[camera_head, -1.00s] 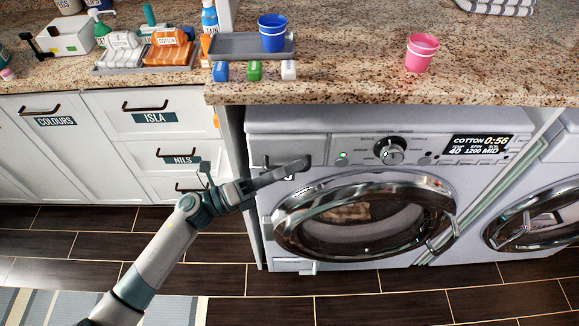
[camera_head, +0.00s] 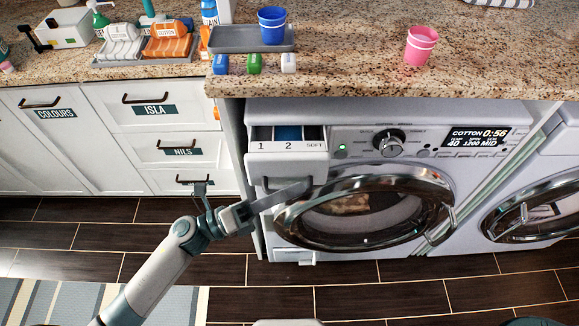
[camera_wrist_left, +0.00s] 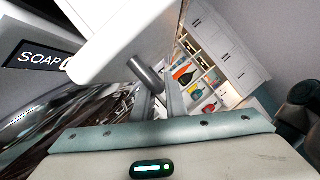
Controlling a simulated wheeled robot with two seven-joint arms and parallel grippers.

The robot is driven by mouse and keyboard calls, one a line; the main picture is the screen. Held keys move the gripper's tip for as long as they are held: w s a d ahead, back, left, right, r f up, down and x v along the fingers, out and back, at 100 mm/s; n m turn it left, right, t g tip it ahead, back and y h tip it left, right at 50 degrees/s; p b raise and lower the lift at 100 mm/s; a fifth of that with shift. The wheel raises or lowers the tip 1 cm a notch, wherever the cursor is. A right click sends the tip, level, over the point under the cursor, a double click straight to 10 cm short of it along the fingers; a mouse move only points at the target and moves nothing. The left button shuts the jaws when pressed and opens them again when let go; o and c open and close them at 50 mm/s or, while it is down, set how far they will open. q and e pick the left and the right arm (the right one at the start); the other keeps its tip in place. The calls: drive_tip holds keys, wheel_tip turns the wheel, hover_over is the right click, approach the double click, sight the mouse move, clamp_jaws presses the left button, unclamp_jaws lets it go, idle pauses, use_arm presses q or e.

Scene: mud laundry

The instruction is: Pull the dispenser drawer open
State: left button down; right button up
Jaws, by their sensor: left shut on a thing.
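The dispenser drawer (camera_head: 287,158) is pulled out from the upper left of the washing machine (camera_head: 340,120). Its compartments marked 1, 2 and SOFT show from above, with blue inside the middle one. My left gripper (camera_head: 300,188) is at the drawer's front, below its top edge, shut on the drawer handle (camera_head: 268,184). In the left wrist view the grey handle bar (camera_wrist_left: 146,73) sits between the fingers, beside the drawer's white front (camera_wrist_left: 110,40). My right gripper is not in view.
The round door (camera_head: 365,207) is just below and right of the drawer. The granite counter (camera_head: 350,65) above holds a grey tray (camera_head: 225,40) with a blue cup (camera_head: 272,25), a pink cup (camera_head: 421,45) and small coloured boxes. Dark tiled floor lies in front.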

use_arm(q)
drive_tip(key=s, duration=1.1)
drive_tip(key=shift+s, duration=0.15)
drive_tip(key=c, duration=2.1)
unclamp_jaws()
drive_tip(key=shift+r, duration=0.1)
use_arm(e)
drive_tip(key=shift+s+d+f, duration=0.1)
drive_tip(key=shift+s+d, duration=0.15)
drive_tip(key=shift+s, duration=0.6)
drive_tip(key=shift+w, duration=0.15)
